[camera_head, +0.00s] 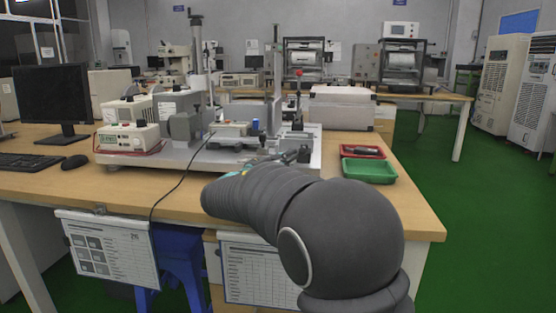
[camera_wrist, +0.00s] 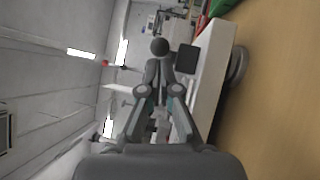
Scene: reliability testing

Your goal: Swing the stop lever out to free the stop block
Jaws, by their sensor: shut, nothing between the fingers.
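My gripper (camera_wrist: 158,66) is shut with its fingertips together. A dark round knob (camera_wrist: 160,47) shows just beyond the fingertips in the wrist view; it may be the end of the stop lever, and I cannot tell whether the fingers touch it. A dark square block (camera_wrist: 187,58) is just right of the knob; I cannot tell if it is the stop block. In the head view my gripper (camera_head: 292,156) is low over the front right part of the test rig (camera_head: 180,157), and my arm hides part of the rig's front. The lever and block are too small to make out there.
A red-knobbed upright (camera_head: 298,73) rises behind my gripper. A green tray (camera_head: 369,171) and a red tray (camera_head: 362,152) sit right of the rig. A power supply (camera_head: 128,137) and monitor (camera_head: 52,95) stand left. The table's front right corner is clear.

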